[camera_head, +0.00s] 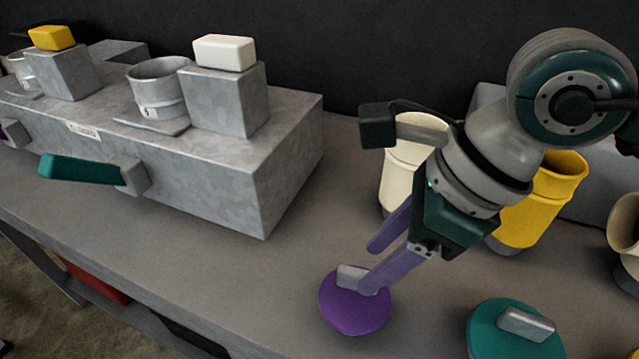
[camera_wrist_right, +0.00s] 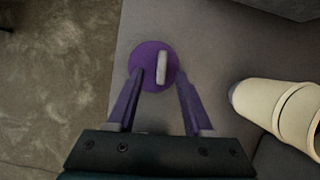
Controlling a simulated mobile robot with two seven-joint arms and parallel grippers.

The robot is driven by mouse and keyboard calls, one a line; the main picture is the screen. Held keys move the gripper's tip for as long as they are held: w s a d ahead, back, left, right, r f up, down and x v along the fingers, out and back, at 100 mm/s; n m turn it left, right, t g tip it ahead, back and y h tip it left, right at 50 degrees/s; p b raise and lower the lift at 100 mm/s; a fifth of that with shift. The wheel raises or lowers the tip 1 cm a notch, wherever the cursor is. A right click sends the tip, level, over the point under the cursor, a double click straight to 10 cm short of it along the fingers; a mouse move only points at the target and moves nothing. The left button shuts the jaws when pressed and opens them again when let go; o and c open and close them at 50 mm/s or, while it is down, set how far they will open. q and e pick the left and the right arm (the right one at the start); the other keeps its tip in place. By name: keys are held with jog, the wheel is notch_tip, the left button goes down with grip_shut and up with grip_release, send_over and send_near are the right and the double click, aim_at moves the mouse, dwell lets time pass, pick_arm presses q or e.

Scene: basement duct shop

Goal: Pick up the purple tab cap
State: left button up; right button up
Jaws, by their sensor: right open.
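The purple tab cap (camera_head: 352,306) is a flat round disc with a grey upright tab on top. It lies on the grey bench near its front edge. In the right wrist view the cap (camera_wrist_right: 149,57) shows beyond the fingertips, with its tab between the lines of the two fingers. My right gripper (camera_head: 372,268) has purple fingers and is open above the cap. One finger overlaps the tab in the head view, and I cannot tell whether it touches. My left gripper is not in view.
A teal tab cap (camera_head: 488,340) lies to the right. Cream (camera_head: 400,165) and yellow (camera_head: 530,215) duct pieces stand behind my right gripper. A galvanized metal box (camera_head: 230,185) with a teal handle (camera_head: 80,170) fills the left. The bench between box and purple cap is clear.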

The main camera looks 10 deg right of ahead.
aim_at(361, 273)
jog(key=x, duration=0.3)
jog(key=shift+w+f, duration=0.15)
jog(key=shift+f, duration=0.05)
grip_shut()
dwell(1.3)
